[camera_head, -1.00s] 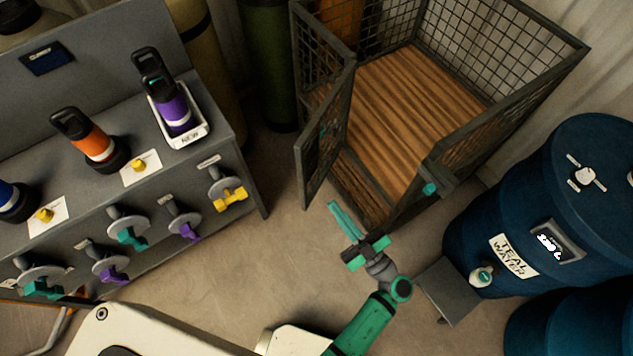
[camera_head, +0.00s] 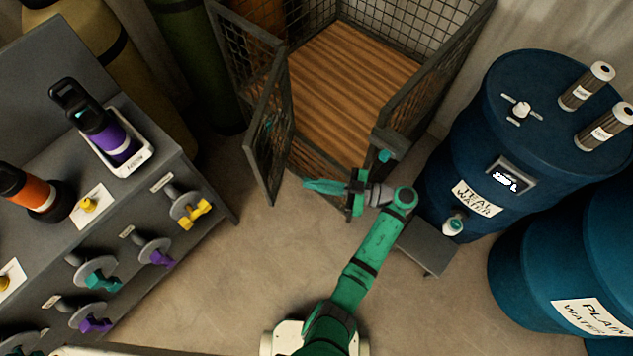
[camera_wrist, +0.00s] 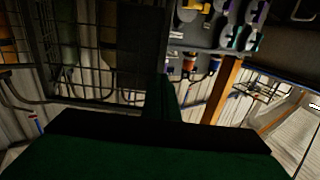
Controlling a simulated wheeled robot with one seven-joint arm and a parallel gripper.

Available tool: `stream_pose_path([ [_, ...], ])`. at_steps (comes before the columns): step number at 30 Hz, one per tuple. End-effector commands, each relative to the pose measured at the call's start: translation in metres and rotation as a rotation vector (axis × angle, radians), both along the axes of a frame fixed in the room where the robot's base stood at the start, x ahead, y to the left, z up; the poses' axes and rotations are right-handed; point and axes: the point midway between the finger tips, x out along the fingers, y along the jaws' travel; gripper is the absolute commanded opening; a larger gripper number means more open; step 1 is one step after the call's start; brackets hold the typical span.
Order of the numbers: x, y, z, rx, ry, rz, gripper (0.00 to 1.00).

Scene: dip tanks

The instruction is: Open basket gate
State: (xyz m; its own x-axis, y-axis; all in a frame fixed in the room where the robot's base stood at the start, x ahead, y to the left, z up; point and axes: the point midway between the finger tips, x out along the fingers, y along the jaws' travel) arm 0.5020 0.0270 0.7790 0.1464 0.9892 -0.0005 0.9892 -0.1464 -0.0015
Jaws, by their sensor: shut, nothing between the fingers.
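The basket (camera_head: 425,80) is a dark frame cage with wire mesh sides and a wooden slat floor (camera_head: 345,80), at the top middle of the head view. Its gate (camera_head: 262,130) stands swung open at the left front, with a small teal part (camera_head: 266,122) on it. My gripper (camera_head: 308,185) is shut and empty. It is in front of the basket's opening, its fingertips pointing left toward the gate's lower free end; I cannot tell if they touch. A teal catch (camera_head: 384,156) is on the right front post. Mesh (camera_wrist: 85,45) shows in the wrist view.
A grey bench (camera_head: 130,215) with bottles and coloured valve handles stands at left. The teal water tank (camera_head: 475,130) and plain water tank (camera_head: 570,270) stand at right. A small grey stand (camera_head: 428,247) is near my arm. Floor (camera_head: 230,270) is clear in the middle.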

Motion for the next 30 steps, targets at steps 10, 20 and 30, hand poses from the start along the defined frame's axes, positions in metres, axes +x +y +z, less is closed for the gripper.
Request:
stream_pose_path([
  [10, 0.009, 0.067, 0.000, 0.000, 0.000, 0.003, 0.00],
  [20, 0.016, 0.108, 0.000, 0.001, -0.001, 0.000, 0.00],
  [30, 0.017, 0.114, 0.000, 0.001, -0.002, -0.002, 0.00],
])
